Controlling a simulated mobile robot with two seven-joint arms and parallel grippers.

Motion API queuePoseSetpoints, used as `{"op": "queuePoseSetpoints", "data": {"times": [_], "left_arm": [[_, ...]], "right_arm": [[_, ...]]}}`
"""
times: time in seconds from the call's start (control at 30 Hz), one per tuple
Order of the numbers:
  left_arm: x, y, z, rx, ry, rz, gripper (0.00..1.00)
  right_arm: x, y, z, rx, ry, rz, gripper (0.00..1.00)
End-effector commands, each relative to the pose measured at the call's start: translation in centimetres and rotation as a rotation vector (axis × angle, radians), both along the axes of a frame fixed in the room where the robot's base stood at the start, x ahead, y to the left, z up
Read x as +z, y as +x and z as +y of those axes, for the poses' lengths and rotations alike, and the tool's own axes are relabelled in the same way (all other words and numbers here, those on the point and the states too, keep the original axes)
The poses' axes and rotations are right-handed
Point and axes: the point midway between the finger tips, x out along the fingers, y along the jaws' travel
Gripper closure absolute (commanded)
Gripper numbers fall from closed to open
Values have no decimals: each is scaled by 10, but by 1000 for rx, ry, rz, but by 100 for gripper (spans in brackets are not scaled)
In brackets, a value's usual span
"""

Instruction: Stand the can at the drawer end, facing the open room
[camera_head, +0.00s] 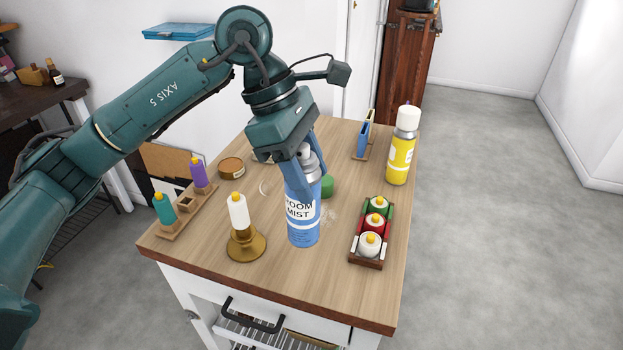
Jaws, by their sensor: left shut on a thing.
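A blue spray can with the words "ROOM MIST" on a white band (303,215) is upright in the middle of the wooden tabletop (330,275). My left gripper (306,172) comes down from above and is shut on the can's upper part, hiding some of its top. I cannot tell whether the can's base touches the wood. The lettering faces my camera. The drawer (255,310) with a black handle is in the white front below the tabletop's near edge. A yellow spray can (401,150) stands at the right back edge. My right gripper is not in view.
A brass candle holder (246,245) stands left of the blue can. A tray of small jars (357,255) lies right. A wooden rack with bottles (172,230) is at the left edge. A green object (328,187) is behind the can. The near middle tabletop is clear.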

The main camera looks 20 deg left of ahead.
Motion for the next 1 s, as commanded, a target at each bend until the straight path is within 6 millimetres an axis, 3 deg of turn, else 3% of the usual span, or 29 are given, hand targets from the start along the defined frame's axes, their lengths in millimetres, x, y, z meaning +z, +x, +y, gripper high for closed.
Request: {"op": "queuePoseSetpoints", "data": {"times": [0.2,0.47,0.63,1.0], "left_arm": [[-41,-1,0,-1,0,4,99],[-64,-1,0,0,0,1,99],[-88,-1,0,0,0,3,99],[-95,0,0,-1,-1,-1,99]], "right_arm": [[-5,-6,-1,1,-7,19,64],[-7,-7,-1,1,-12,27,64],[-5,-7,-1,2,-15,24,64],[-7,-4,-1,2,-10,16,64]]}}
